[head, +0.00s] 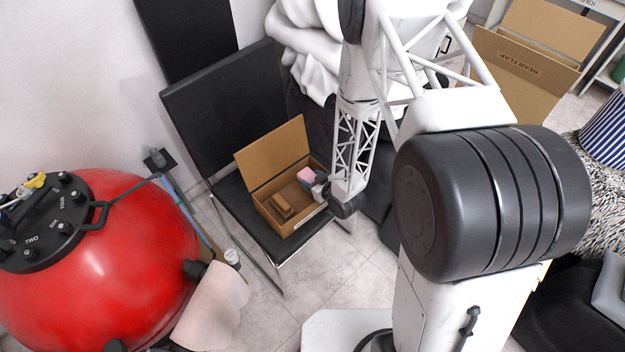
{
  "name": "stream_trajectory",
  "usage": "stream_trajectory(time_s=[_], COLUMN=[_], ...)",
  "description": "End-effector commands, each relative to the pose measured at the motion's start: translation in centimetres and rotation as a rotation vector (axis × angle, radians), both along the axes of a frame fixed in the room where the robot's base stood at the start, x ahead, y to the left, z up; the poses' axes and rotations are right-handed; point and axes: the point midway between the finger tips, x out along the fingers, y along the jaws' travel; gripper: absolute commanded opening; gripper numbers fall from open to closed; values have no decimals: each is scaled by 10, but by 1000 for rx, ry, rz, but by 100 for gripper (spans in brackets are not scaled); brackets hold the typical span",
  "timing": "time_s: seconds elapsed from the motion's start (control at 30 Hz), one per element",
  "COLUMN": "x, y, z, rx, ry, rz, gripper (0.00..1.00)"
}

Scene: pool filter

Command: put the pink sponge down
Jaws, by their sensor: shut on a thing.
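The pink sponge (306,174) shows as a small pink block at the right side of an open cardboard box (262,196). My gripper (318,187) is small in the head view, at the end of my white lattice arm, over the box's right part. It is shut on the pink sponge, and the fingers are partly hidden. I cannot tell whether the sponge touches the box floor. A brown block (281,205) lies inside the box toward its front left.
The box stands on the seat of a black chair (262,238). A large red pool filter (110,262) with a black top stands at left. A white draped cloth (300,50) is behind my arm. Larger open cardboard boxes (525,62) are at upper right.

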Motion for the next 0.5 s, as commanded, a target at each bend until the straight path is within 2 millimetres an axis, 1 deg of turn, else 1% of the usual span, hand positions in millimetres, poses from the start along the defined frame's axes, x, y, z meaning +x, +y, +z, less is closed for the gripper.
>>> stream_trajectory(time_s=[0.33,0.37,0.5], x=[-1,-2,-3], y=[-1,-1,-1], z=[-7,-8,-9], rx=[-3,-3,-5], ry=[4,4,7], rz=[0,0,0], gripper=[36,61,82])
